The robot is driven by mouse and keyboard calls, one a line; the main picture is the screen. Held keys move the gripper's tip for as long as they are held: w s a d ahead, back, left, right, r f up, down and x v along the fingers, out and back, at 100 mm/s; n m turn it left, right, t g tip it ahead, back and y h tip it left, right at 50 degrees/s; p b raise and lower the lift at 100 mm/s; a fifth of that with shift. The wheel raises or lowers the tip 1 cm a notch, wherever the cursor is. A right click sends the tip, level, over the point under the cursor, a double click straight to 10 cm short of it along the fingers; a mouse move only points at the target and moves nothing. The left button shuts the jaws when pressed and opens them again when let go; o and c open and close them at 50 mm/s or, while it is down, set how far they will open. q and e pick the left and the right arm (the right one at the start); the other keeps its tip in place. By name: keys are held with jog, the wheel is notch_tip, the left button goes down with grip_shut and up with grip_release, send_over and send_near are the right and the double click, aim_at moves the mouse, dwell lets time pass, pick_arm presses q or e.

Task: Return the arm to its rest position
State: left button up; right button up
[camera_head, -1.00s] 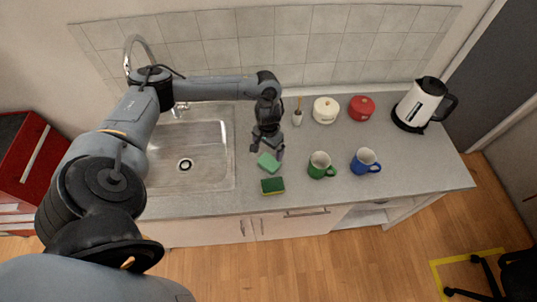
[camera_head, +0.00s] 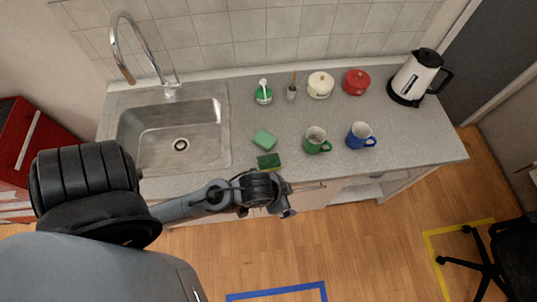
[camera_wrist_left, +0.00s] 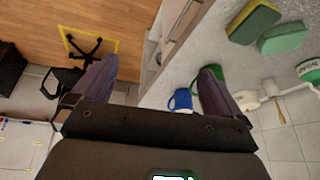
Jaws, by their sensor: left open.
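The head view does not show the fingertips clearly. My right arm is not in view.
A green-yellow sponge (camera_head: 269,161) lies near the front edge, close to the arm. The sink (camera_head: 170,130) is left.

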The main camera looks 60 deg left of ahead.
pick_arm(q)
jog(key=shift+g, duration=0.6)
jog(key=s, duration=0.1)
jog(key=s+a, duration=0.2)
jog(key=s, duration=0.1)
jog(key=shift+r, duration=0.2)
notch_tip(320, 180, up, 9)
jog(key=p, duration=0.9)
jog(key=shift+r+p, duration=0.2)
jog(key=shift+p, duration=0.1)
